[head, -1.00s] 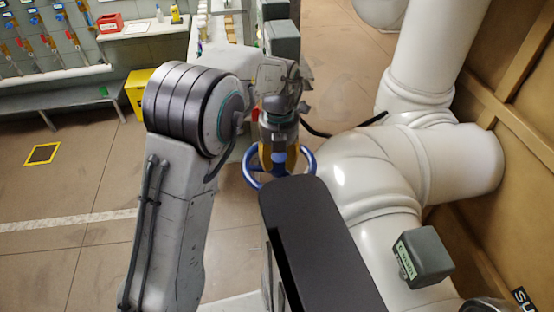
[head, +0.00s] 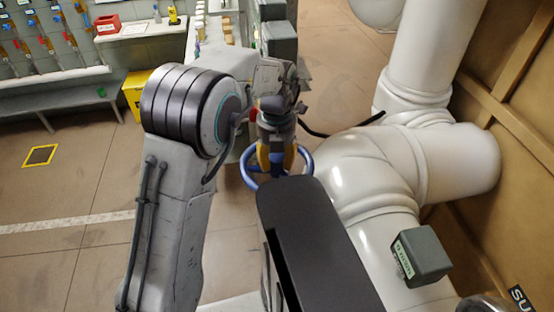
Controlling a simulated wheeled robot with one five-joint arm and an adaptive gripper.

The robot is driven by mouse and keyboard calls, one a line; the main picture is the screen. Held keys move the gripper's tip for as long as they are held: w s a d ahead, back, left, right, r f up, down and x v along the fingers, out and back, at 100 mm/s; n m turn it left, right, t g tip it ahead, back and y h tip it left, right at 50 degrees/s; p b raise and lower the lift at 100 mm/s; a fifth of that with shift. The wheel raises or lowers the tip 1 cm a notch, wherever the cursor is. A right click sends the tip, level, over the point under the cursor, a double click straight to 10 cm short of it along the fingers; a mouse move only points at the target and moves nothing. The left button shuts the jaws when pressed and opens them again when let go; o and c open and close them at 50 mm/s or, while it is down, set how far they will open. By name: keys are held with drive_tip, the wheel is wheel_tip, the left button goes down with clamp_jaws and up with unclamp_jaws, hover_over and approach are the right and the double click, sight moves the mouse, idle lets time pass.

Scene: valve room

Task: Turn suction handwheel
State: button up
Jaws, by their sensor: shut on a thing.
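The suction handwheel is a blue ring (head: 247,170) beside the white pipework in the middle of the head view. My gripper (head: 277,168), with orange-yellow fingers, points down at the wheel and is shut on it. The left, far and right parts of the rim show around the fingers. The near part of the wheel is hidden behind a dark flat part of my own body. The exact contact between fingers and wheel is too small to make out.
Thick white pipes (head: 365,170) stand close on the right, with a grey tagged box (head: 421,255) on them. A brown panelled wall (head: 515,150) is further right. A yellow bin (head: 135,92) and a bench (head: 60,103) stand back left.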

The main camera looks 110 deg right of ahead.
drive_tip(key=shift+w+a+f, duration=0.15)
drive_tip(key=o, duration=1.3)
drive_tip(key=shift+r, duration=0.2)
wheel_tip(320, 180, up, 12)
drive_tip(key=shift+f, duration=0.1)
